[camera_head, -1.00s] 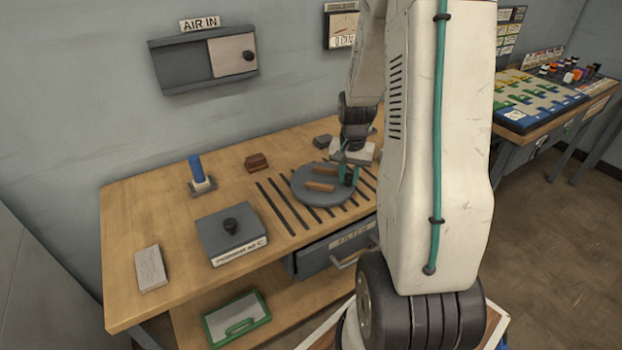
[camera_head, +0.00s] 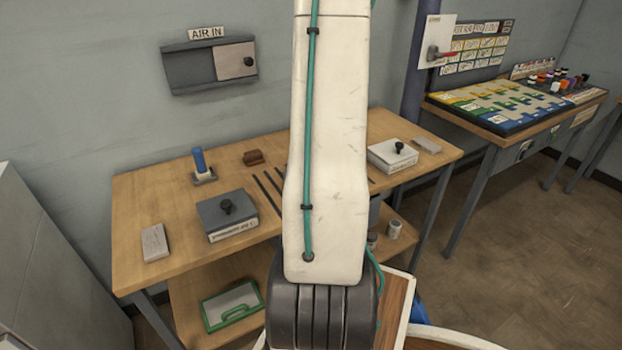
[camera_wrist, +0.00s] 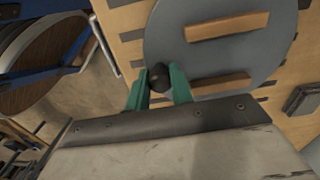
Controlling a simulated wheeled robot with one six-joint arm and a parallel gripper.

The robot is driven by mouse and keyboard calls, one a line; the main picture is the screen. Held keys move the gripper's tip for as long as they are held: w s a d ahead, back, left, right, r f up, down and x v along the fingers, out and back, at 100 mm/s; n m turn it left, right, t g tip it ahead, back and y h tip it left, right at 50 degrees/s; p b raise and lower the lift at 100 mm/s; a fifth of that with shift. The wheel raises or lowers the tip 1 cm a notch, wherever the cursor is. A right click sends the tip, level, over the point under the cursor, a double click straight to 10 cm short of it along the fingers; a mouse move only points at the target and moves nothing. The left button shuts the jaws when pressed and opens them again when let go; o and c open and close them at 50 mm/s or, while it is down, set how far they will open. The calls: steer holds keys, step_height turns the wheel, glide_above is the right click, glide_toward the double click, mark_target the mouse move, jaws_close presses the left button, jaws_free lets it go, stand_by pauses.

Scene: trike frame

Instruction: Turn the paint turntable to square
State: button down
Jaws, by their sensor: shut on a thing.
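The paint turntable (camera_wrist: 205,55) is a flat grey disc, seen from close above in the wrist view. Two wooden bars, an upper bar (camera_wrist: 227,26) and a lower bar (camera_wrist: 218,84), lie roughly parallel across it, slightly tilted in the picture. A small black knob (camera_wrist: 157,73) stands near its rim. My gripper (camera_wrist: 163,78) has teal fingers on both sides of this knob and is shut on it. In the head view my own arm hides the turntable and the gripper.
On the bench (camera_head: 140,205) stand a grey box with a knob (camera_head: 228,215), a blue upright handle (camera_head: 200,162), a brown block (camera_head: 253,157) and a pale block (camera_head: 155,242). A white box with a black knob (camera_head: 393,156) stands at the right. Dark slots (camera_head: 268,192) mark the bench.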

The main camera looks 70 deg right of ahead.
steer(key=shift+w+r, duration=0.1)
stand_by(0.4)
steer(key=c, duration=1.2)
jaws_free()
steer(key=shift+c, duration=0.2)
step_height(320, 180, up, 8)
steer(key=shift+f, duration=0.1)
